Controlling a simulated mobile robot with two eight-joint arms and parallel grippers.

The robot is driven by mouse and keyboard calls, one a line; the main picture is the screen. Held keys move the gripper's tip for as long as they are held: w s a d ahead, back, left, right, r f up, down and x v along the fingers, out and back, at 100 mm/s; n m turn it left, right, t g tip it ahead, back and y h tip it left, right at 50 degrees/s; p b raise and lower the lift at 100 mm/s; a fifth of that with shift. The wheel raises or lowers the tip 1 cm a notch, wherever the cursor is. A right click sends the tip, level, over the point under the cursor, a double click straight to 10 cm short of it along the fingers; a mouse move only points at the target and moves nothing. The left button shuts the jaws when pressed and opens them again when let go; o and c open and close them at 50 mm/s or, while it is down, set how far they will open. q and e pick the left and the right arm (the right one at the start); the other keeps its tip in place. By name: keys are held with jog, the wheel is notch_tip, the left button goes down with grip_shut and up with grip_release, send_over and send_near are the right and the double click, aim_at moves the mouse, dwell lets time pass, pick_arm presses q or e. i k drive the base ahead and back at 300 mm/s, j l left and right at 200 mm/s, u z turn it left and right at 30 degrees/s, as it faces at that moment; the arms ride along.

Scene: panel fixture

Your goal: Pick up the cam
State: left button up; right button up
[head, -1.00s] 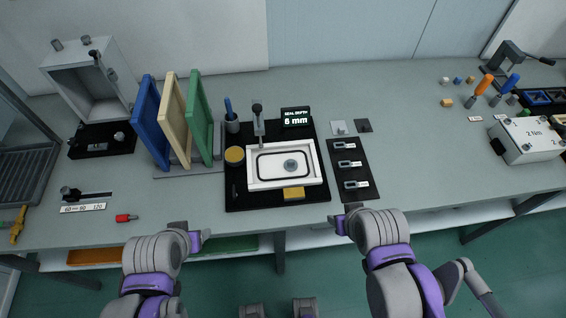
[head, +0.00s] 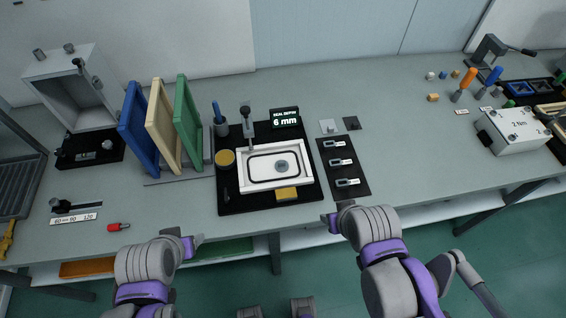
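I cannot tell for sure which part is the cam. Three small grey parts with white tags, near (head: 335,143), middle (head: 340,162) and front (head: 347,182), lie on a narrow black mat (head: 353,195) right of the centre fixture. A round grey piece (head: 281,166) lies inside the white seal frame (head: 245,186). My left gripper (head: 196,241) is at the table's front edge, left of the fixture. My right gripper (head: 328,222) is at the front edge, just below the narrow mat. Neither is seen touching a part, and their finger gaps are too small to judge.
Blue (head: 137,130), cream (head: 163,127) and green (head: 188,125) panels stand upright on the left. A display reading 6 mm (head: 285,118) sits behind the frame. A red-handled piece (head: 118,227) lies front left. A white box (head: 515,130) stands right, with clear table before it.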

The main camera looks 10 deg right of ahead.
aim_at(334, 164)
jog(key=u, duration=0.85)
jog(key=k+l+u, duration=0.1)
jog(key=l+u, duration=0.3)
jog(key=k+l+u, duration=0.2)
jog(key=u, duration=0.2)
jog(key=k+l, duration=0.6)
jog(key=l, duration=0.25)
